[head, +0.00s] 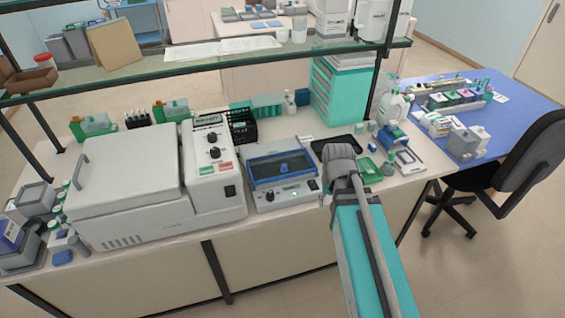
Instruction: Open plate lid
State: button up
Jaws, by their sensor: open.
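A small grey-white plate device (284,197) stands on the bench right of a large white machine. A dark blue, see-through lid (282,168) covers its top and looks shut. A knob, a small green light and other controls are on its front panel. My arm reaches up from the bottom of the head view, just right of the device, with its grey joint level with the lid. My gripper is not visible; it may be hidden behind my arm. I see no contact with the lid.
The large white machine (125,180) with a handled cover stands left of the device. A black tray (337,147) and a green tray (369,171) lie to the right. A glass shelf (215,69) spans above the back. A black crate (243,125) stands behind.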

jog(key=w+a+r+m+p, duration=0.1)
jog(key=w+a+r+p, duration=0.2)
jog(key=w, duration=0.3)
jog(key=w+a+r+m+p, duration=0.2)
jog(key=w+a+r, duration=0.1)
jog(key=w, duration=0.3)
notch_tip(320, 180, up, 4)
jog(key=m+p, duration=0.2)
jog(key=p, duration=0.2)
send_over(284, 165)
jog(key=shift+f, duration=0.25)
notch_tip(284, 165, down, 13)
jog(key=b, duration=1.3)
jog(key=shift+f+b, duration=0.15)
jog(key=shift+b, duration=0.15)
jog(key=shift+c, duration=0.3)
grip_shut()
